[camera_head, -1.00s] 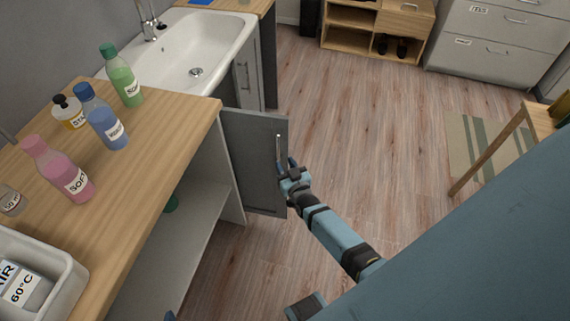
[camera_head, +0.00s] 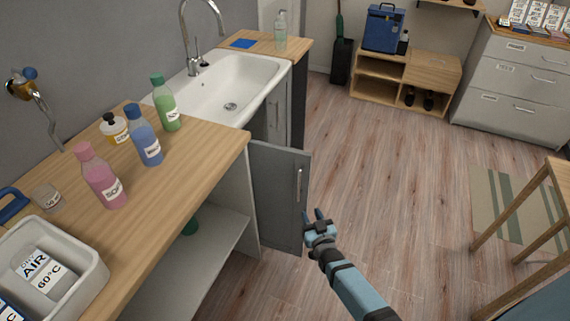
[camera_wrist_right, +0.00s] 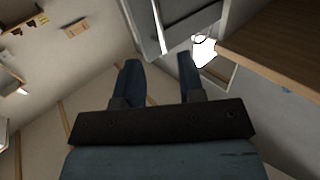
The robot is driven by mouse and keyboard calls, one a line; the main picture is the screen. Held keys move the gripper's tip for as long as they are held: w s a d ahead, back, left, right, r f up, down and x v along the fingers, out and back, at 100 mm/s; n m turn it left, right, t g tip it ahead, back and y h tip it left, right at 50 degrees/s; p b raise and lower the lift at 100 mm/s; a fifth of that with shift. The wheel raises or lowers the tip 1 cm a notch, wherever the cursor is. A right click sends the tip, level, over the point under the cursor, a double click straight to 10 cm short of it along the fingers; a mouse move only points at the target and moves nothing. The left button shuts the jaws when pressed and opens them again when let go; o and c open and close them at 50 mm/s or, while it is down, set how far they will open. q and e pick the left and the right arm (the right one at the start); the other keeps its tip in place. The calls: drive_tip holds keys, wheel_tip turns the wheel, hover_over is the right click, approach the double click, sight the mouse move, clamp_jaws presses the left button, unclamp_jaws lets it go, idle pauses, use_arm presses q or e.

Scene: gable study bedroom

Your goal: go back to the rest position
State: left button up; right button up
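My right gripper (camera_head: 318,216) is in the lower middle of the head view, just right of the open grey cabinet door (camera_head: 275,195). It is apart from the door's metal handle (camera_head: 299,185). In the right wrist view the two blue fingers (camera_wrist_right: 160,80) stand apart with nothing between them. The grey door also shows in the wrist view (camera_wrist_right: 178,22), beyond the fingers. My left gripper is not in view.
The wooden counter (camera_head: 205,165) holds several bottles and a white bin (camera_head: 95,285). The cabinet below is open, with a shelf (camera_head: 215,255) inside. A sink (camera_head: 225,80) is behind. A wooden table (camera_head: 535,205) stands at right. The floor (camera_head: 390,170) between is clear.

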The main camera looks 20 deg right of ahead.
drive_tip(key=s+a+r+n+g+y+p, duration=0.1)
drive_tip(key=s+a+r+g+p, duration=0.1)
drive_tip(key=s, duration=0.6)
drive_tip(key=s+a+r+n+g+y+p, duration=0.2)
drive_tip(key=s+a+r+p, duration=0.3)
drive_tip(key=s+r, duration=0.3)
drive_tip(key=s+a+r+n+g+y+p, duration=0.1)
drive_tip(key=s+a+r+p, duration=0.3)
drive_tip(key=s, duration=0.4)
wheel_tip(320, 180, up, 2)
drive_tip(key=shift+s+a+r+g+y, duration=0.3)
drive_tip(key=shift+a+g+y, duration=0.4)
drive_tip(key=shift+a+g, duration=0.15)
